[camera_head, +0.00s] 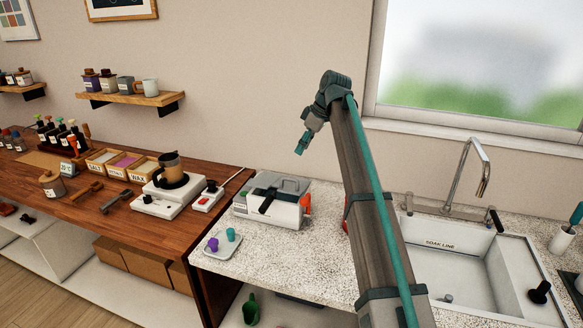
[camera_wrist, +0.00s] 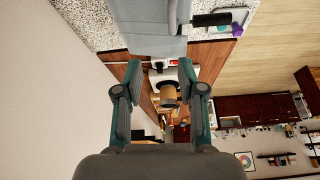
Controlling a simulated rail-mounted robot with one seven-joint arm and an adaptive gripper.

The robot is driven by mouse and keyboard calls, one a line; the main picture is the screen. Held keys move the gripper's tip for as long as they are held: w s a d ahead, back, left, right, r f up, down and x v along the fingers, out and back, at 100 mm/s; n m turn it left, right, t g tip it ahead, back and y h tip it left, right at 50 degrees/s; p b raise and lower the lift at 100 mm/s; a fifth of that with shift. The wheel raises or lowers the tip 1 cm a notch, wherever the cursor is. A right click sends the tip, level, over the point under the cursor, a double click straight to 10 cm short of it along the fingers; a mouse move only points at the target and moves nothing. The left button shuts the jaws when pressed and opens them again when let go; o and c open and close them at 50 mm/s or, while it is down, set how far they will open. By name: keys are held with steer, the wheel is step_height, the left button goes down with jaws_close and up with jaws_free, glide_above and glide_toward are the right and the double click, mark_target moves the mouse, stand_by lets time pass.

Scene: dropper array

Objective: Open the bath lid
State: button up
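The bath (camera_head: 264,216) is a pale grey-white box on the speckled counter, with an orange-red part at its right end. Its grey lid (camera_head: 291,184) lies on top and looks shut. A black handle (camera_head: 267,204) sticks out at the front of the lid. My gripper (camera_head: 301,146) hangs in the air above and slightly right of the bath, touching nothing. In the wrist view the gripper (camera_wrist: 159,66) has its two fingers spread with nothing held. There, part of the bath (camera_wrist: 155,42) shows at the top, with the black handle (camera_wrist: 211,19) to its right.
A small tray (camera_head: 217,252) with purple and teal pieces lies front left of the bath. A white hot plate (camera_head: 166,201) with a pot stands on the wooden bench to the left. The sink (camera_head: 445,268) and tap (camera_head: 466,170) are at the right.

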steer(key=shift+n+g, duration=0.4)
steer(key=p+x, duration=0.1)
steer(key=x, duration=0.2)
steer(key=p+x, duration=0.1)
steer(key=x, duration=0.3)
steer(key=s+p+x, duration=0.1)
steer(key=x, duration=0.3)
steer(key=shift+s+d+f, duration=0.1)
steer(key=shift+s+d, duration=0.05)
steer(key=shift+d, duration=0.05)
jaws_close()
